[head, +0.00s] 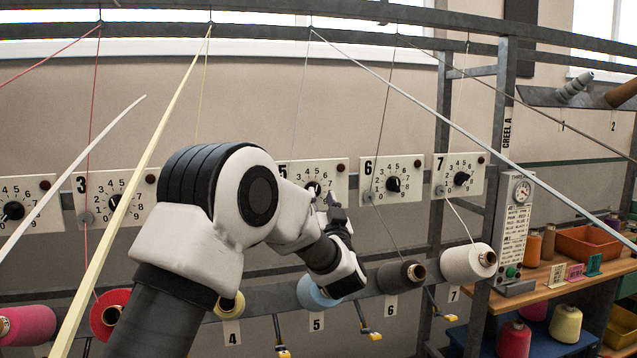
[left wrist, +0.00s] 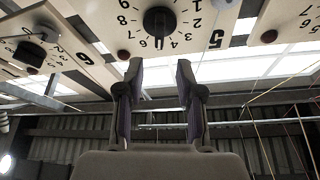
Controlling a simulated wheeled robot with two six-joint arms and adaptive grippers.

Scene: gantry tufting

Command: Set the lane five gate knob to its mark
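The lane five gate knob (head: 314,188) is a black round knob on a white dial plate (head: 290,168) numbered 5, partly hidden by my left arm. It also shows upside down at the top of the left wrist view (left wrist: 160,21), its white pointer near the middle of the number scale. I cannot make out a separate target mark. My left gripper (head: 333,204) is just in front of the plate's lower right part. In the left wrist view its fingers (left wrist: 157,66) are apart with nothing between them, and the knob lies beyond the tips. My right gripper is not in view.
Similar plates with knobs stand alongside, lane six (head: 393,184) to the right and lane three (head: 115,201) to the left. Yarn strands run past them. Cones, including a grey one (head: 401,277) and a white one (head: 467,263), sit below. A shelf (head: 560,284) holds an orange bin (head: 588,244).

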